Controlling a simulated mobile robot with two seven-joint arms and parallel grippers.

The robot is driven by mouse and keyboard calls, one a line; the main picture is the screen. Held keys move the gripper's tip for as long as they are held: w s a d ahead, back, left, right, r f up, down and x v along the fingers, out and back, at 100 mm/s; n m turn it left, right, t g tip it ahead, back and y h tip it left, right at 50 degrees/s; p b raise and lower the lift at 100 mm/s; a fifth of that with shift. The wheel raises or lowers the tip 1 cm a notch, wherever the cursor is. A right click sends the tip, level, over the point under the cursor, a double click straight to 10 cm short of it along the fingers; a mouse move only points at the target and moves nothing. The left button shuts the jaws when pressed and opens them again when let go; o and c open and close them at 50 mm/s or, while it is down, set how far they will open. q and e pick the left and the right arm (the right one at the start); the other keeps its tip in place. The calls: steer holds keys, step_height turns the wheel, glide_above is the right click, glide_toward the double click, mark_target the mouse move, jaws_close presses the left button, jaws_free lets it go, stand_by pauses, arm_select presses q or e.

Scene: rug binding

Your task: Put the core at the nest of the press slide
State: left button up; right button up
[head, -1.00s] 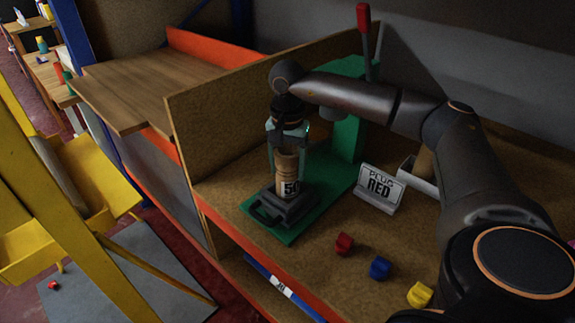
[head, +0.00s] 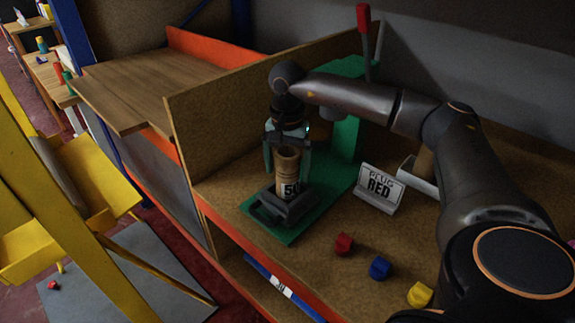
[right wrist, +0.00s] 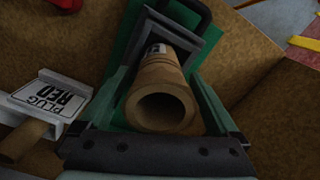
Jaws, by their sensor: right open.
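The core (head: 287,170) is a tan cardboard tube with a white label reading 50. It stands upright on the dark grey press slide (head: 300,205), within its raised frame. In the right wrist view the core (right wrist: 160,100) shows its open top end, and the slide (right wrist: 185,35) shows behind it. My right gripper (head: 287,158) is open around the core's top, with one finger on each side and gaps visible. The slide lies on the press's green base (head: 327,188). My left gripper is not in view.
A sign reading PLUG RED (head: 380,187) stands right of the press. Red (head: 344,244), blue (head: 380,267) and yellow (head: 420,294) plugs lie along the bench front. A wooden panel (head: 250,110) rises behind the press, and a red-handled lever (head: 364,35) stands at the back.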

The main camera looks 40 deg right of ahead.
step_height(320, 180, up, 12)
steer(key=a+f+y, duration=0.3)
steer(key=a+f, duration=0.1)
steer(key=a, duration=0.5)
steer(key=a+f+y, duration=0.3)
steer(key=a+f, duration=0.2)
steer(key=a, duration=0.4)
steer(key=s+a+r+m+t+y, duration=0.2)
steer(key=a+m+t+y, duration=0.1)
steer(key=a+m+y, duration=1.3)
steer(key=d+f+m+t+h, duration=0.3)
steer(key=f+m+t+h, duration=0.4)
steer(key=m, duration=0.8)
steer(key=d+f+m+t+h, duration=0.3)
steer(key=f+m+t+h, duration=0.45)
steer(key=m, duration=0.75)
steer(key=s+d+f+m+g+h, duration=0.2)
steer(key=s+f+m+g, duration=0.2)
steer(key=s+f, duration=0.3)
steer(key=s+d+f+m+g+h, duration=0.3)
steer(key=s+f+m, duration=0.4)
steer(key=f, duration=0.3)
steer(key=shift+s+g, duration=0.4)
steer(key=shift+g, duration=0.25)
